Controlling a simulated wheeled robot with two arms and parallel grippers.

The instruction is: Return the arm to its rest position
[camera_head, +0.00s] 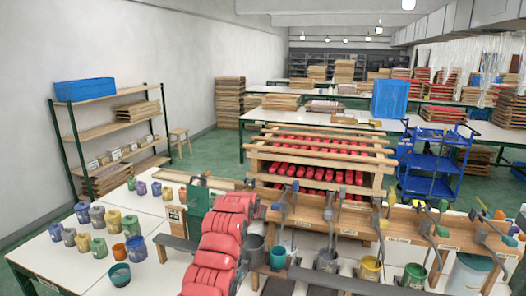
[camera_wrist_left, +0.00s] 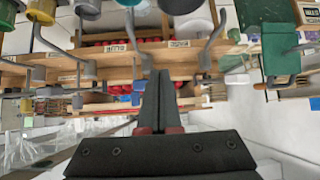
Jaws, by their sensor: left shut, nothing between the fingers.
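My left arm (camera_head: 215,245), in red segments, rises from the bottom centre of the head view and reaches over the worktable. Its gripper is hard to make out there, near the wooden tool rack. In the left wrist view my left gripper (camera_wrist_left: 157,80) shows as two dark fingers pressed together, shut and empty. They point toward the wooden rack (camera_wrist_left: 120,62), which looks upside down in that view. I cannot tell from the picture how near the fingertips are to it. My right arm and gripper are not in view.
Paint jars (camera_head: 98,246) stand on the white table (camera_head: 60,262) at left. A blue cart (camera_head: 430,180) stands right. Green floor is open beyond the table.

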